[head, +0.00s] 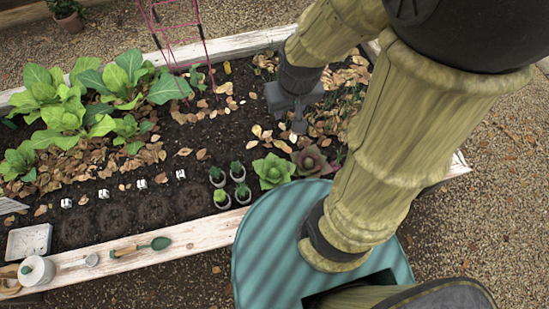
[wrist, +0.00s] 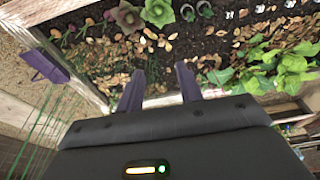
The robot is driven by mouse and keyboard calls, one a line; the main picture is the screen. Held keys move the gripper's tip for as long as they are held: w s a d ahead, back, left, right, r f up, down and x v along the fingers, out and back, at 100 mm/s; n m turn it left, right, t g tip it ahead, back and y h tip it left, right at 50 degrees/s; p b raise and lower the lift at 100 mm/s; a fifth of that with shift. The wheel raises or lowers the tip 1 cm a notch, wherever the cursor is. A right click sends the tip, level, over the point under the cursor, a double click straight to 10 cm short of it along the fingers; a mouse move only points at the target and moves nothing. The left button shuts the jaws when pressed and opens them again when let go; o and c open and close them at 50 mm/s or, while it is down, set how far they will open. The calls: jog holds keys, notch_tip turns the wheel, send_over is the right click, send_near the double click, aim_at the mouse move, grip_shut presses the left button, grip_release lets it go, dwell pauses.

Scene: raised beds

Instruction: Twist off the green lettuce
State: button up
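The green lettuce (head: 273,171) is a pale green rosette in the soil near the front edge of the raised bed, beside a brownish-red lettuce (head: 311,161). In the wrist view the green lettuce (wrist: 158,12) is at the top edge, with the red lettuce (wrist: 128,17) to its left. My gripper (head: 299,126) is over the bed, behind the two lettuces in the head view and apart from them. In the wrist view my gripper (wrist: 160,76) has its two fingers spread, with only soil and dry leaves showing between them.
Several small potted seedlings (head: 222,197) stand left of the green lettuce. Large leafy plants (head: 62,115) fill the bed's left side. A pink trellis (head: 178,35) rises at the back. A trowel (head: 140,247) and a white pot (head: 36,271) are on the front board.

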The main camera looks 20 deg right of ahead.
jog(key=o, duration=0.3)
jog(key=shift+s, duration=0.2)
jog(key=o, duration=0.4)
jog(key=shift+f+b, duration=0.35)
jog(key=shift+f, duration=0.05)
jog(key=shift+o, duration=1)
jog(key=w+f+b, duration=0.4)
jog(key=f+b, duration=0.5)
jog(key=f, duration=0.4)
jog(key=w+f+m+b, duration=0.1)
jog(key=w+f+b, duration=0.3)
jog(key=f+b, duration=0.5)
notch_tip(320, 180, down, 5)
jog(key=shift+r+g, duration=0.15)
jog(key=shift+g, duration=0.25)
jog(key=m+b, duration=0.1)
jog(key=b, duration=1.3)
send_over(274, 170)
jog(key=s, duration=0.2)
notch_tip(274, 170, down, 24)
jog(key=shift+w+a, duration=0.1)
jog(key=shift+a, duration=0.05)
